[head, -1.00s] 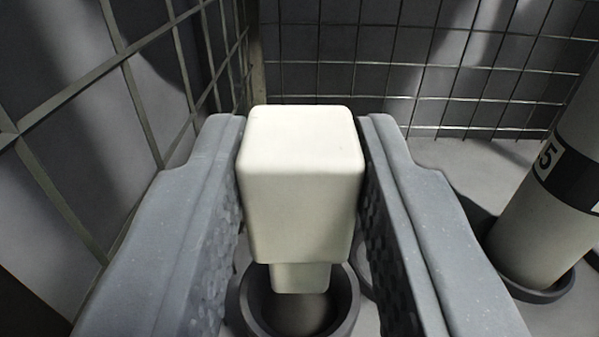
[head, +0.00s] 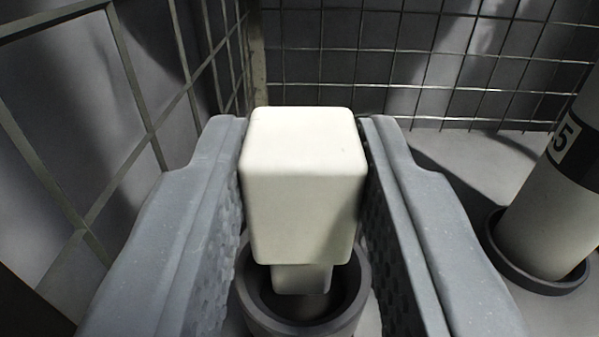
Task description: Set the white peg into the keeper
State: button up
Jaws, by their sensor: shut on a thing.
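The white peg (head: 302,190) is a block with rounded edges and a narrower lower end. My gripper (head: 303,130) is shut on it, one grey finger against each side. The keeper (head: 262,312) is a dark round cup below the peg. The peg's narrow end overlaps the cup's opening in the picture; I cannot tell whether it is inside or above it. The far side of the cup is partly hidden behind the peg and fingers.
A white cylinder (head: 545,215) with a black band and the number 5 stands in a dark round base (head: 530,283) at the right. Wire mesh walls rise at the left (head: 110,120) and back (head: 400,65). Grey floor (head: 455,160) is bare between cylinder and gripper.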

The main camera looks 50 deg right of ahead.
jog(key=shift+f+b, duration=0.45)
jog(key=shift+f, duration=0.5)
jog(key=o, duration=1.1)
jog(key=shift+r, duration=0.1)
jog(key=shift+s+a, duration=0.1)
jog(key=p+v, duration=0.2)
jog(key=v, duration=0.9)
jog(key=shift+s+a+p, duration=0.2)
jog(key=shift+a+p, duration=0.1)
jog(key=shift+a, duration=0.05)
jog(key=shift+d, duration=0.1)
